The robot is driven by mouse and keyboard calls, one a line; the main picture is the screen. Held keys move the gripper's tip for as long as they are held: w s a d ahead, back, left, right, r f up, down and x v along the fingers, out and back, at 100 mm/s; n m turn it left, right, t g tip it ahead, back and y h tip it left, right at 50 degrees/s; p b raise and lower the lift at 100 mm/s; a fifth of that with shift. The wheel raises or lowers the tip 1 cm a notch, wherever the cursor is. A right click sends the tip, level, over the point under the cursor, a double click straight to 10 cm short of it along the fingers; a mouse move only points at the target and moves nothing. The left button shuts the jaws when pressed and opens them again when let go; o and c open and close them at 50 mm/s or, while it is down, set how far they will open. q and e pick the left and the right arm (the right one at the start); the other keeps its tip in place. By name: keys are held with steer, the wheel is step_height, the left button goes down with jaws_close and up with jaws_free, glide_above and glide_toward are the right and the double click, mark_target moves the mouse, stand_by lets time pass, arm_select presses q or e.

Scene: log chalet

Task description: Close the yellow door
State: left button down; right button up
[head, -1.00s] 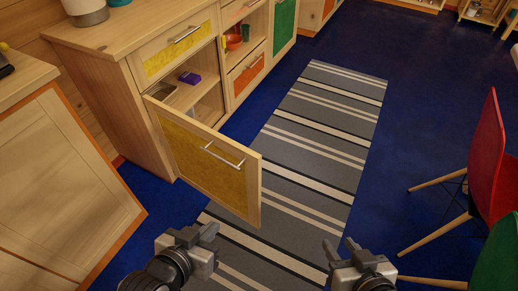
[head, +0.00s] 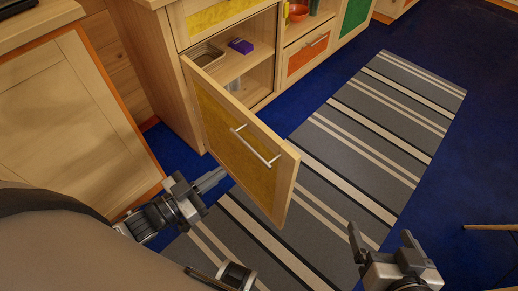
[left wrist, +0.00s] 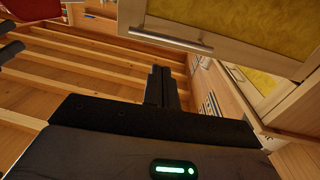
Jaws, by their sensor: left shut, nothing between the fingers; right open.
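The yellow door (head: 228,136) has a pale wood frame and a yellow panel. It stands swung out from the lower cabinet, hinged at its left edge, with its outer face and silver bar handle (head: 254,147) in view. My left gripper (head: 222,176) is shut and empty, beside the outer face near the lower edge; I cannot tell whether it touches. In the left wrist view the shut fingers (left wrist: 161,78) point towards the space below the door (left wrist: 190,12) and its handle (left wrist: 165,37). My right gripper (head: 382,238) is open and empty over the rug.
The open cabinet (head: 263,62) holds a purple box (head: 241,46) and a metal tray (head: 204,55). An orange drawer (head: 307,54) adjoins it. A wooden panel (head: 65,120) stands at left.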

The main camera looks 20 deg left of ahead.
mark_target(269, 139)
arm_select(q)
steer(key=b+x, duration=0.1)
steer(key=x, duration=1.2)
steer(key=shift+w+d, duration=0.25)
